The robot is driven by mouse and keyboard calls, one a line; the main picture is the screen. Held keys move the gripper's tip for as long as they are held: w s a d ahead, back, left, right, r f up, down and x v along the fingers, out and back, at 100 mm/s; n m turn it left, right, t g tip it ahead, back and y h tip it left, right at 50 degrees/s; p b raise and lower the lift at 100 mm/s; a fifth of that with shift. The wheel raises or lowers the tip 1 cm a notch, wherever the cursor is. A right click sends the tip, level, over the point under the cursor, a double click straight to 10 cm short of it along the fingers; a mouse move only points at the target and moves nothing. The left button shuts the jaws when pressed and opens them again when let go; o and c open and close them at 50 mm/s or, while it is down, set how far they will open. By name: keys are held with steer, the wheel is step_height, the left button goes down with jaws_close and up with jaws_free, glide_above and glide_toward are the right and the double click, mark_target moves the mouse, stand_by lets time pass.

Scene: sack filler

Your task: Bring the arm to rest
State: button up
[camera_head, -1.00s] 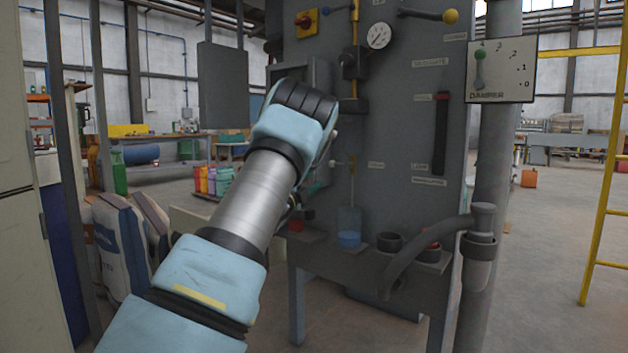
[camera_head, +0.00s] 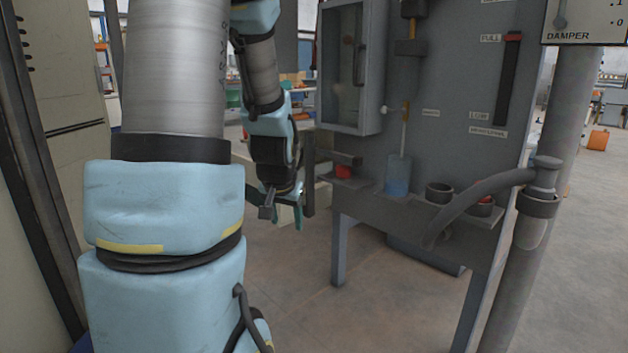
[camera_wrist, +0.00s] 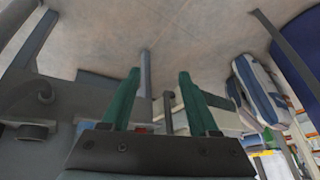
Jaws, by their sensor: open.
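My arm rises at the left of the head view and bends down to my gripper (camera_head: 286,212), which hangs left of the machine's shelf, over open floor. In the wrist view my gripper (camera_wrist: 158,92) shows two green fingers spread apart with nothing between them. The fingers are clear of the shelf as far as I can tell.
The grey machine panel (camera_head: 450,80) carries a glass-fronted box (camera_head: 347,65). Its shelf (camera_head: 400,212) holds a blue container (camera_head: 398,175) and dark cups. A pipe (camera_head: 540,230) stands at right. Sacks (camera_wrist: 258,90) show in the wrist view. The floor between is clear.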

steer(key=s+n+g+p, duration=0.2)
steer(key=s+n+g, duration=0.15)
steer(key=s, duration=1.05)
step_height(320, 180, up, 26)
steer(key=m+p, duration=0.1)
steer(key=p, duration=2.4)
steer(key=shift+w+a+f, duration=0.2)
steer(key=shift+w, duration=0.15)
